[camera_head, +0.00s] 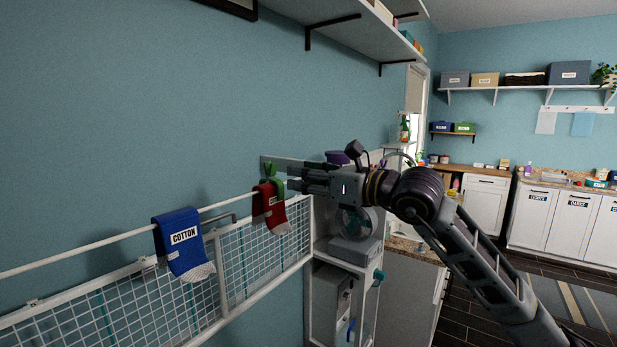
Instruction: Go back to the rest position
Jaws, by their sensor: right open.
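My right gripper (290,176) comes in from the right and points left, its fingers beside a green clip-like thing at the top of a red sock (270,205). The red sock hangs over the white rail (110,240) and has a white label. The gripper is open; I see nothing held between its fingers, and I cannot tell whether it touches the green thing. A blue sock (182,240) labelled COTTON hangs over the same rail further left. My left gripper is not in view.
A white wire grid (150,305) is on the wall below the rail. A shelf unit (330,255) stands behind my right arm. A wall shelf (340,25) is overhead. White cabinets (555,215) and a counter line the far wall. Dark floor is open at the lower right.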

